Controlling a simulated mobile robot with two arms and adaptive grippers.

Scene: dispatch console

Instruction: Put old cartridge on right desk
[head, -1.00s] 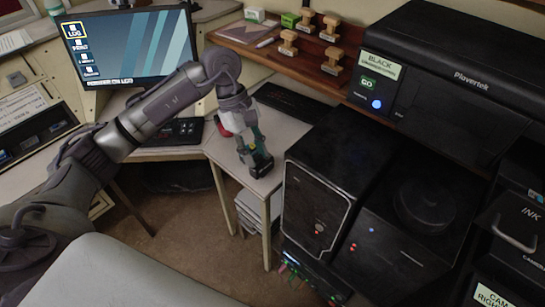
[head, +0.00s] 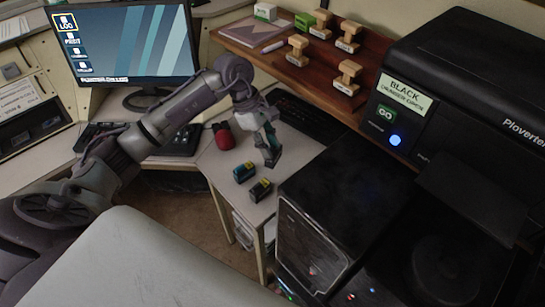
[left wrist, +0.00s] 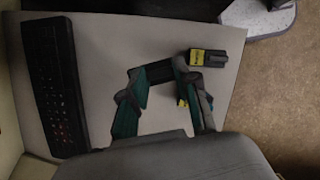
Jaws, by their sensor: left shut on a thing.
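My left gripper (head: 270,156) is over the small light desk (head: 222,160) in the head view. In the left wrist view its teal fingers (left wrist: 160,72) arch toward each other. They are shut on a small dark thing at the tips, taken as the old cartridge, which barely shows. The yellow-labelled one also shows in the left wrist view (left wrist: 218,44). The right gripper is not in view.
A keyboard (head: 305,117) lies at the desk's back. A red rounded object (head: 223,136) stands at its left. A black tower (head: 335,205) and printer (head: 470,85) bound the right. A wooden shelf (head: 262,42) holds several stamps.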

